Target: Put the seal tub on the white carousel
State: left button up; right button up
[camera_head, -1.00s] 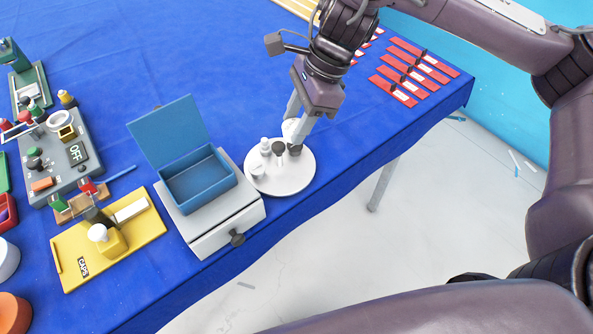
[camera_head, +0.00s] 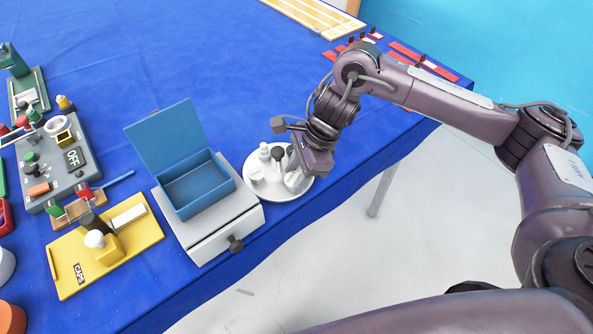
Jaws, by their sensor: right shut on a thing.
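The white carousel (camera_head: 268,192) is a round disc near the table's front edge, right of the white drawer box. My right gripper (camera_head: 296,183) points down at the right part of the disc. It is shut on a small whitish thing, apparently the seal tub, which its fingers mostly hide. I cannot tell whether the tub touches the disc. A white bottle (camera_head: 264,152), a dark-topped item (camera_head: 277,154) and a low white pot (camera_head: 256,174) stand on the disc left of the gripper. My left gripper is out of view.
The white drawer box (camera_head: 222,232) carries an open blue box (camera_head: 197,187) left of the carousel. A yellow board (camera_head: 130,245) and a grey control panel (camera_head: 60,160) lie farther left. Red boards (camera_head: 405,52) lie at the back right. The blue tabletop (camera_head: 230,70) behind is clear.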

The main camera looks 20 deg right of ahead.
jog(key=shift+f, duration=0.1)
jog(key=o, duration=1)
jog(key=shift+c, duration=0.2)
jog(key=shift+r, duration=0.2)
jog(key=v, duration=1.2)
jog(key=shift+f, duration=0.15)
